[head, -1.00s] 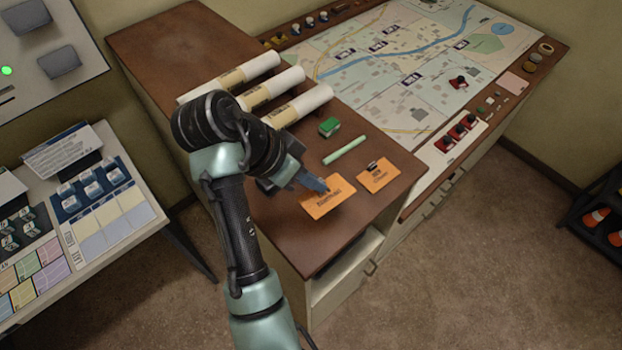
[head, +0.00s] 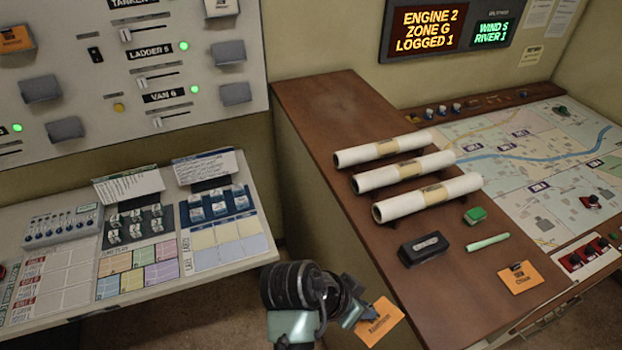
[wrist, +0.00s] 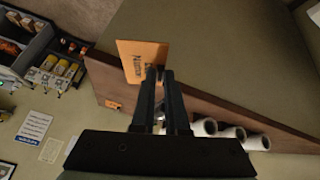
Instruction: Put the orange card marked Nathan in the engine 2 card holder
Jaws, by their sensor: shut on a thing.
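My gripper (head: 352,318) is shut on an orange card (head: 380,322) and holds it in the air off the wooden desk's near left side. The card's small dark lettering is too blurred to read surely. In the wrist view, the card (wrist: 137,62) sticks out past the tips of my gripper (wrist: 160,73). An orange card (head: 15,39) is in the panel's upper left. I see no panel label reading Engine 2.
Another orange card (head: 520,277) lies on the wooden desk (head: 330,150). White rolls (head: 430,197), a black block (head: 423,249), a green block (head: 475,215) and a green stick (head: 487,242) are there too. A sloping console (head: 220,255) stands below the panel. A wall display (head: 427,29) reads Engine 2.

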